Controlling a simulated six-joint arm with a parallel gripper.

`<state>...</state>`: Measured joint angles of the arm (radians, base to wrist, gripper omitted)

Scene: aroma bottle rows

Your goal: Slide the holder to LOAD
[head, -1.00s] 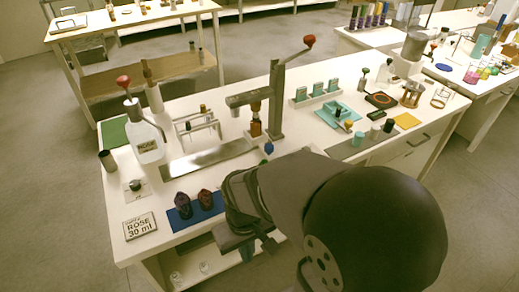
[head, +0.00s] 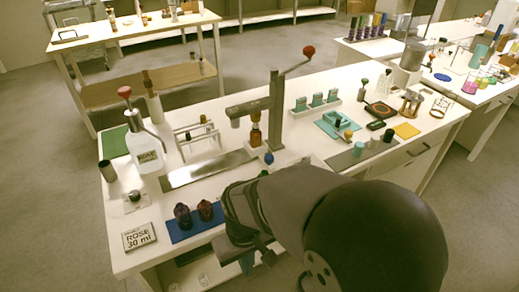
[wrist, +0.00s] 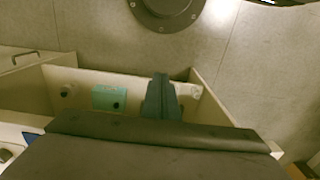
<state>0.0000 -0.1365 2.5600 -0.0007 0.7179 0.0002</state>
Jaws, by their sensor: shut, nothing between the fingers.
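The press stand (head: 276,108) with a red-knobbed lever stands mid-bench. An amber bottle (head: 256,136) is upright under its head, apparently in the holder, whose outline is too small to make out. A blue knob (head: 269,158) sits in front of the stand's foot. No LOAD marking can be read. My gripper (head: 247,264) is low at the bench's front edge, apart from the press and blue knob. In the wrist view its dark fingers (wrist: 162,98) are together and empty, over an open drawer (wrist: 75,85). My arm hides part of the bench in front of the press.
A blue mat (head: 196,228) with two dark stoppers and a ROSE 30 ml sign (head: 139,236) lie left of my gripper. A metal tray (head: 205,168), a rack (head: 197,136) and a labelled bottle (head: 146,150) stand behind. A teal block (wrist: 109,98) sits in the drawer.

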